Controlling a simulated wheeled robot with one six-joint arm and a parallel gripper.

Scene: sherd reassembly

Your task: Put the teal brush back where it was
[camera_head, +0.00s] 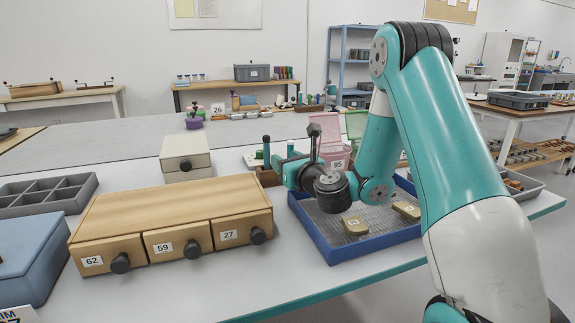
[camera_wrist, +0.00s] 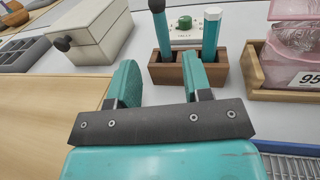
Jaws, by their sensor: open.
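A small wooden holder (camera_wrist: 220,75) stands ahead of my gripper in the wrist view, with two upright teal sticks in its slots. The left teal stick (camera_wrist: 161,35) has a black top; the right teal stick (camera_wrist: 210,40) has a white top. I cannot tell which is the teal brush, as no bristles show. My gripper (camera_wrist: 158,78) is open and empty. Its right finger covers part of the holder's front, and the left stick shows in the gap between the fingers. In the head view the holder (camera_head: 268,178) is partly hidden by my wrist.
A wooden drawer unit (camera_head: 170,205) stands left of my gripper, with a pale box (camera_head: 186,153) behind it. A blue-rimmed tray (camera_head: 335,258) with labelled pieces lies under my wrist. A pink container (camera_wrist: 295,45) in a wooden frame is right of the holder.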

